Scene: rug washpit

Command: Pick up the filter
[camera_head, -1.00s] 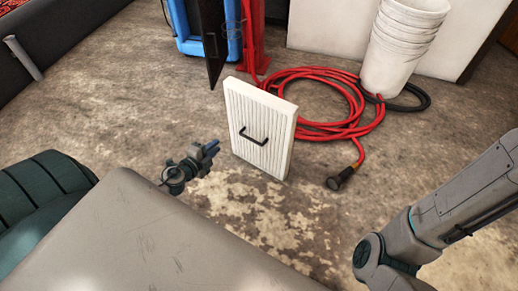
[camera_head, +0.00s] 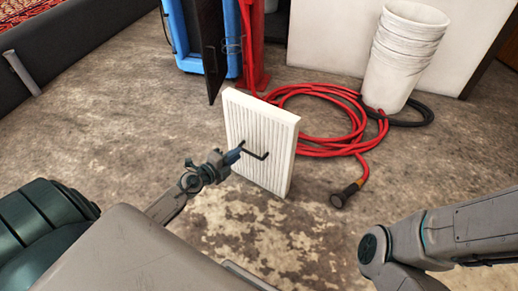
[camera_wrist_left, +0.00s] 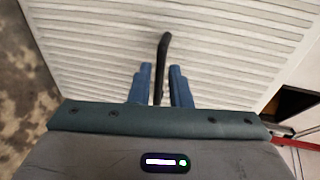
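The filter (camera_head: 270,122) is a white pleated panel standing upright on the floor, with a black U-shaped handle (camera_head: 257,155) on its face. My left gripper (camera_head: 238,153) is at the left end of the handle. In the left wrist view, the two blue fingers (camera_wrist_left: 160,88) are apart, one on each side of the black handle bar (camera_wrist_left: 163,55). A small gap shows beside the bar, and the ribbed filter face (camera_wrist_left: 95,45) fills the view ahead. My right arm shows at the lower right, but its gripper is out of view.
A coiled red hose (camera_head: 345,140) with a dark nozzle (camera_head: 345,194) lies right of and behind the filter. Stacked white buckets (camera_head: 395,60) and a blue machine (camera_head: 188,40) stand farther back. The stained floor left of the filter is clear.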

